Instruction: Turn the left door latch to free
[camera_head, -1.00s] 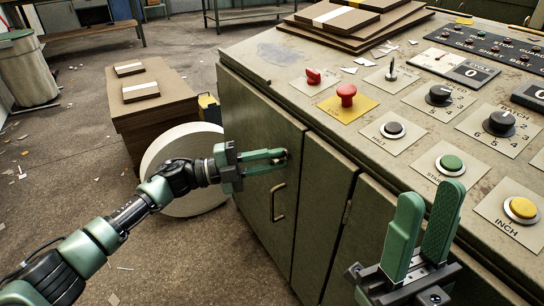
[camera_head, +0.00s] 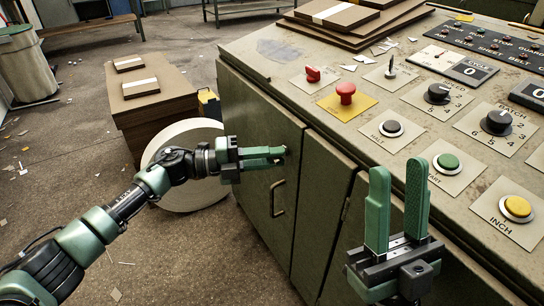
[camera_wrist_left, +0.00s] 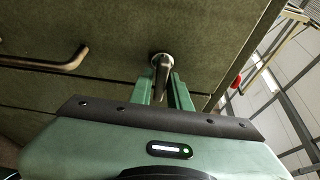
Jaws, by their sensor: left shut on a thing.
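The left door (camera_head: 258,128) of the green cabinet is closed, with a bent bar handle (camera_head: 278,199) on it. The door latch (camera_wrist_left: 161,64) shows in the left wrist view as a round metal base with a dark lever, between my left gripper's fingers. My left gripper (camera_head: 282,153) is shut on the latch at the upper part of the door; the fingers mostly hide it in the head view. In the left wrist view the same handle (camera_wrist_left: 45,60) is at the left. My right gripper (camera_head: 398,205) is open and empty in front of the cabinet, below the panel.
The panel top carries a red mushroom button (camera_head: 345,92), a small red switch (camera_head: 313,73), a green button (camera_head: 448,162) and a yellow button (camera_head: 517,207). A large pale roll (camera_head: 185,205) and a brown stack (camera_head: 150,100) stand left of the cabinet.

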